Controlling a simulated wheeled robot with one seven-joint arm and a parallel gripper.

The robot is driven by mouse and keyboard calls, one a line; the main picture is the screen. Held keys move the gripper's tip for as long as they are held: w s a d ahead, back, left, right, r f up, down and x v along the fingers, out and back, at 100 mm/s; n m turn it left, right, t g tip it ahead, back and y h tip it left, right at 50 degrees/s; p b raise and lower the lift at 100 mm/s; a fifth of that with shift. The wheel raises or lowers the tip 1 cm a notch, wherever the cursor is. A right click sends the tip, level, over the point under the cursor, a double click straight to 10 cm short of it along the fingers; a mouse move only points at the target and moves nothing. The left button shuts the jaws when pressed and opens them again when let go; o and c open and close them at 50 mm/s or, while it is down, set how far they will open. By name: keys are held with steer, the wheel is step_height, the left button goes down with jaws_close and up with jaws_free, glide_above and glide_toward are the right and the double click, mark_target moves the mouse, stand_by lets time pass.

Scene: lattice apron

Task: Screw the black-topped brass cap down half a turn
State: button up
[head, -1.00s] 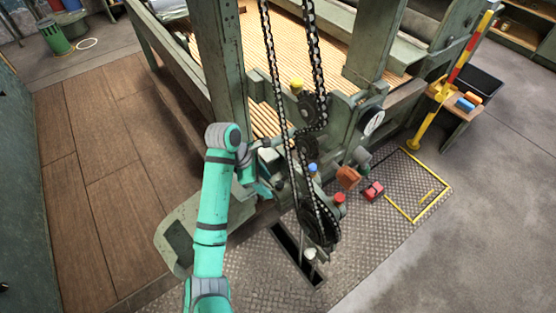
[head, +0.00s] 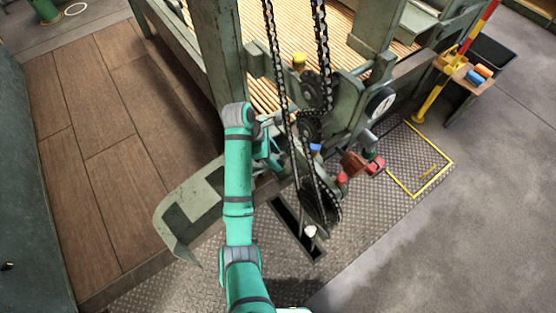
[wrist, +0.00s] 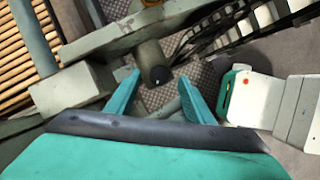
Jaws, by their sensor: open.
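In the wrist view, a dark, black-topped round cap (wrist: 155,64) with a small pale dot on its end shows just beyond the fingertips, below a worn grey-green bar. No brass colour is clear on it. My gripper (wrist: 158,78) is open, with one teal finger on each side of the cap's near end. I cannot tell whether either finger touches it. In the head view my gripper (head: 270,150) is at the machine's frame, left of the chains, partly hidden by my own arm. I cannot make out the black-topped cap there.
Hanging chains (head: 283,90) and sprockets stand close right of my gripper. Yellow (head: 299,60), blue (head: 315,148) and red (head: 342,180) caps are on the machine. A floor slot (head: 297,228) lies below. A yellow post (head: 440,85) stands right; open floor lies at lower right.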

mark_target(280, 163)
steer(key=shift+x, duration=1.6)
steer(key=shift+a, duration=0.1)
steer(key=c, duration=1)
steer(key=shift+c, duration=0.2)
steer(key=m+g, duration=0.1)
steer(key=m, duration=0.2)
steer(key=m+g, duration=0.1)
steer(key=m, duration=0.2)
steer(key=shift+w+m+g+y, duration=0.25)
steer(key=shift+m+g+y, duration=0.05)
steer(key=shift+m+y, duration=0.1)
steer(key=m+g+y, duration=0.1)
steer(key=m, duration=0.5)
steer(key=shift+w+m+g+y, duration=0.1)
steer(key=shift+m+g+y, duration=0.2)
steer(key=shift+g+y, duration=0.1)
steer(key=shift+d, duration=0.2)
